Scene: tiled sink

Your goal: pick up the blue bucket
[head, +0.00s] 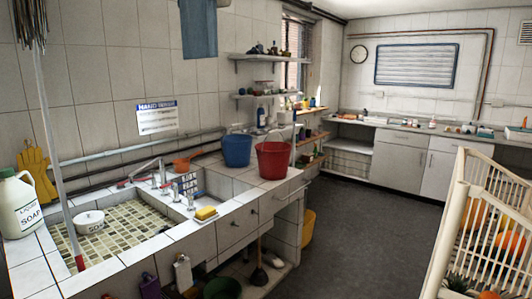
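The blue bucket (236,151) stands upright on the tiled counter, at the back past the sink. A red bucket (274,160) stands just to its right and a little nearer, very close to it; I cannot tell if they touch. The blue bucket's open rim faces up, and its inside is mostly hidden. Neither of my grippers is in view.
The tiled sink (112,232) lies in front, with a tap (150,168), a yellow sponge (206,212) and a soap jug (18,205). An orange scoop (186,162) lies left of the blue bucket. Shelves (262,96) hang above. A white slatted crate (492,215) stands right; dark floor (350,225) is clear.

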